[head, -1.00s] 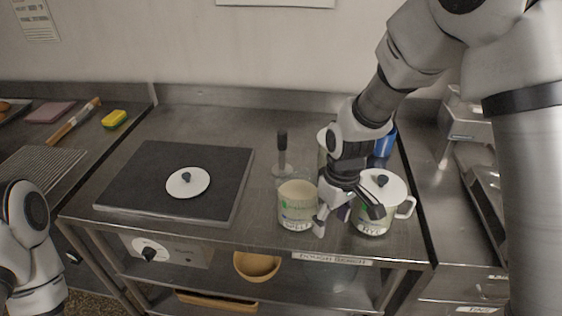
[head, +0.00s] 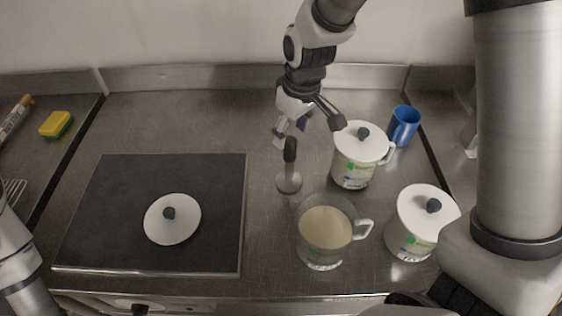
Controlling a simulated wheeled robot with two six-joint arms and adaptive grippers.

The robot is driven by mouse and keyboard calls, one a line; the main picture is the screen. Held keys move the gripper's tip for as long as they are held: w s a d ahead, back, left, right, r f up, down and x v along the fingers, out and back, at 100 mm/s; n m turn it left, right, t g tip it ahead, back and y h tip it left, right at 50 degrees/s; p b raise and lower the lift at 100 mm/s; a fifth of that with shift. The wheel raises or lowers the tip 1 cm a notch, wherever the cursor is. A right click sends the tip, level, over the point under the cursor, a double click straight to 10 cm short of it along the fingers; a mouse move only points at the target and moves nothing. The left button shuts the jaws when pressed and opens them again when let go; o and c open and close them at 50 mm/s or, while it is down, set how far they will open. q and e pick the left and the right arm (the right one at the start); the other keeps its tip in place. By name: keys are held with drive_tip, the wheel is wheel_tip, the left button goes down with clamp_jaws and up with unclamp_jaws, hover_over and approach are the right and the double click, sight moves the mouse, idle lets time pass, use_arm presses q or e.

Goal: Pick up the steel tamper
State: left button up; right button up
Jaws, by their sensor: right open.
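The steel tamper (head: 289,182) stands upright on the steel counter, with a dark handle on top and a round steel base. It is between the dark slab and the glass jug. My right gripper (head: 308,131) is open at the height of the handle's top, one finger just left of the handle and the other out to the right near the lidded pot. Nothing is between its fingers that I can make out. Whether it touches the handle I cannot tell. Of my left arm only a link shows at the lower left edge; its gripper is out of view.
A glass jug of pale contents (head: 325,230) stands close in front of the tamper. White-lidded pots stand behind (head: 355,168) and to the right (head: 410,240). A blue cup (head: 403,126) is at the back right. A dark slab (head: 110,215) carries a white lid (head: 172,222).

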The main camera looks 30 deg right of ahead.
sight(289, 148)
drive_tip(key=shift+s+a+f+p, duration=0.15)
drive_tip(key=shift+s+f+p, duration=0.3)
drive_tip(key=shift+s+f, duration=0.3)
drive_tip(key=f, duration=0.1)
drive_tip(key=w+f, duration=0.2)
drive_tip(key=f, duration=0.1)
drive_tip(key=shift+w+a, duration=0.1)
drive_tip(key=shift+s, duration=0.2)
drive_tip(key=shift+c, duration=0.4)
drive_tip(key=shift+s+r, duration=0.2)
drive_tip(key=shift+s, duration=0.05)
drive_tip(key=c, duration=0.5)
drive_tip(key=shift+s, duration=0.1)
clamp_jaws()
use_arm(q)
drive_tip(key=shift+s+r, duration=0.25)
drive_tip(key=shift+r, duration=0.2)
drive_tip(key=shift+s+r, duration=0.2)
drive_tip(key=shift+r, duration=0.25)
